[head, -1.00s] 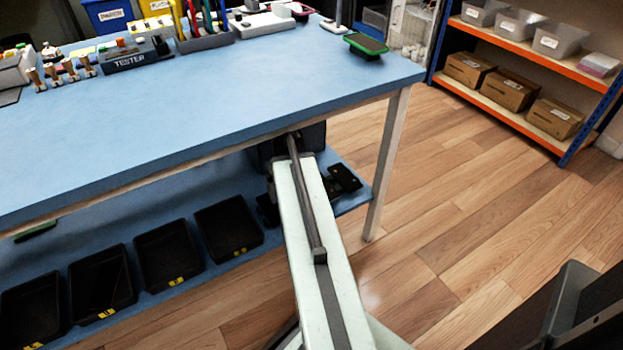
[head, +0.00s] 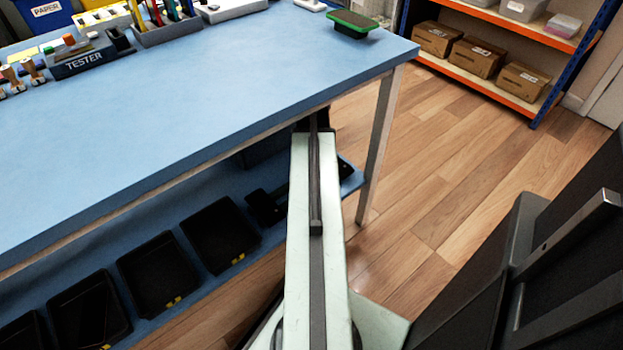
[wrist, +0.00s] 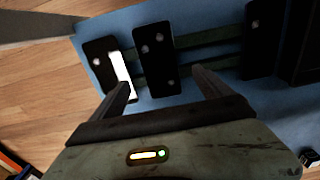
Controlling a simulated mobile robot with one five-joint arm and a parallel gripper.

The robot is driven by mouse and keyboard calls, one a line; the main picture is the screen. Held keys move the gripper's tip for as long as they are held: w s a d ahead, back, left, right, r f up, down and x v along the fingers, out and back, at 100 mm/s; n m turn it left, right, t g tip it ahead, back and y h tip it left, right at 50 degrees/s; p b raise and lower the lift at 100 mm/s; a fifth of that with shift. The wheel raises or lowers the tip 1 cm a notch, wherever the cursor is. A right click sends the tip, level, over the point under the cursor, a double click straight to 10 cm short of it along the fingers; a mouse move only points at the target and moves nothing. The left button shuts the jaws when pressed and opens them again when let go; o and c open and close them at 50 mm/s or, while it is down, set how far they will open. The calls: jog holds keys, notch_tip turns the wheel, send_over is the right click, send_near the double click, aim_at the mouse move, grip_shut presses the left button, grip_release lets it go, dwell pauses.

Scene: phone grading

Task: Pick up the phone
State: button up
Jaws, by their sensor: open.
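My gripper (wrist: 162,78) is open in the wrist view, pointing over a blue surface. Its fingers are apart, with a black slab (wrist: 153,55) with light round spots beyond and between them. A second black slab (wrist: 96,48) lies left, with a bright white strip (wrist: 121,72) beside it near the left fingertip. A third black slab (wrist: 262,35) lies right. Dark green bars run between the slabs. I cannot tell which of these, if any, is the phone. Nothing is seen held. In the head view the gripper is hidden under the tabletop.
The blue tabletop (head: 190,125) overhangs my arm. Its leg (head: 378,140) stands just right of my arm. Several black trays (head: 220,236) line the lower shelf. A green-rimmed block (head: 354,24) sits on the tabletop corner. A shelf of boxes (head: 475,57) stands beyond open wooden floor.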

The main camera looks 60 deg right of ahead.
jog(key=f+b, duration=0.2)
jog(key=f, duration=0.1)
jog(key=f+b, duration=0.3)
jog(key=shift+s+f, duration=0.2)
jog(key=shift+f, duration=0.05)
jog(key=shift+r, duration=0.2)
jog(key=c, duration=1.6)
jog(key=shift+c, duration=0.2)
jog(key=shift+r, duration=0.1)
